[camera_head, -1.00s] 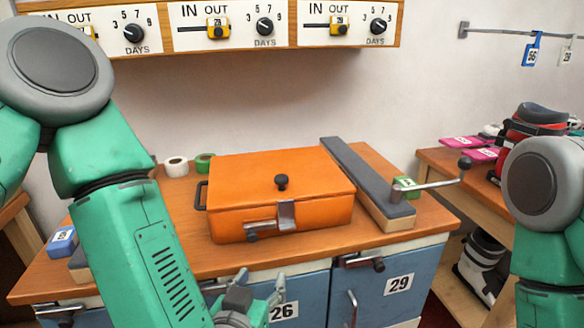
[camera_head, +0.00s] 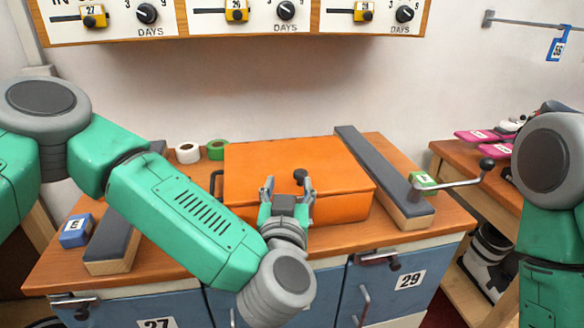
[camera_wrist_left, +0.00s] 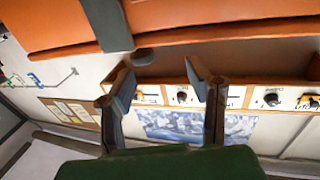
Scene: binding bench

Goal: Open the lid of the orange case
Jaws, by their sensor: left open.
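The orange case (camera_head: 345,206) stands on the wooden bench with its lid (camera_head: 280,158) closed. A dark round knob (camera_head: 300,175) sits on the lid. My left gripper (camera_head: 288,187) is open and empty at the front of the case, its fingers pointing toward the lid and knob. It hides the front latch in the head view. In the left wrist view, the open fingers (camera_wrist_left: 160,85) spread below the orange case (camera_wrist_left: 215,20), with the dark grey latch (camera_wrist_left: 107,22) and the knob (camera_wrist_left: 145,54) nearby. I cannot tell whether they touch anything. My right gripper is out of view.
A padded bar (camera_head: 380,172) with a crank handle (camera_head: 455,183) lies right of the case. White tape (camera_head: 187,153) and green tape (camera_head: 216,149) stand behind left. Another padded block (camera_head: 110,250) and a blue tag (camera_head: 76,231) are at left. Numbered dial panels (camera_head: 270,18) hang above.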

